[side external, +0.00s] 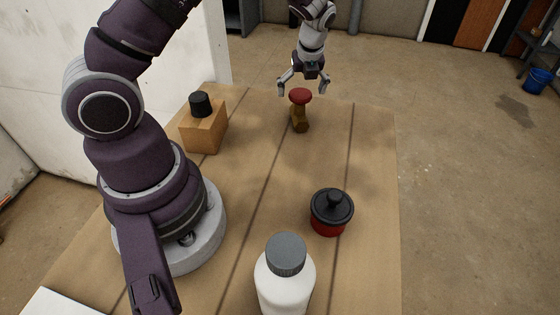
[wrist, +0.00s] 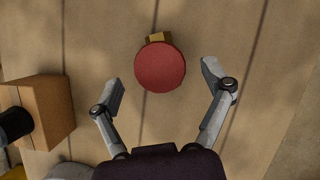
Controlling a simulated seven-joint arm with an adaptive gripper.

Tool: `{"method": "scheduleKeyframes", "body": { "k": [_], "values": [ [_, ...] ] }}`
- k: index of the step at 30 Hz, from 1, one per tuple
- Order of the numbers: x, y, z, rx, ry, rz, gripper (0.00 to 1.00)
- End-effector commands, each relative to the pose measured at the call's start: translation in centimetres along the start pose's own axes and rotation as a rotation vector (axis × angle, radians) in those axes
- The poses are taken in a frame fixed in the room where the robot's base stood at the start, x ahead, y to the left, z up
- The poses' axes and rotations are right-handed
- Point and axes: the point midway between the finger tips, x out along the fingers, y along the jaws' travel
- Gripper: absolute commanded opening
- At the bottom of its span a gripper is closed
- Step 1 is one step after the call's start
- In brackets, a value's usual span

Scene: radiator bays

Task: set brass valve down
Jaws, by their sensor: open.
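The brass valve (side external: 299,121) with a round red handle (side external: 300,96) stands upright at the far end of the wooden table. In the wrist view its red top (wrist: 160,67) sits just ahead of and between my fingers, with a bit of brass (wrist: 158,37) showing behind it. My gripper (side external: 304,88) is open above the valve, its fingers spread to either side. In the wrist view my gripper (wrist: 164,88) shows a gap between each finger and the red handle. The valve's body is mostly hidden under the handle in the wrist view.
A red pot with a black lid (side external: 332,207) and a white bottle with a grey cap (side external: 285,280) stand nearer the camera. The table (side external: 375,150) is clear right of the valve.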

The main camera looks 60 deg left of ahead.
Motion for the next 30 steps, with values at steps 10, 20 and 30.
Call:
{"method": "scheduleKeyframes", "body": {
  "k": [10,20,30],
  "values": [
    [-6.8,0.0,0.0,-0.002,0.0,-0.002,0.8],
    [-15.1,3.7,-3.8,-0.937,0.246,-0.155,0.8],
    [-19.0,9.5,-9.8,-1.941,0.555,-0.115,0.8]
  ]
}}
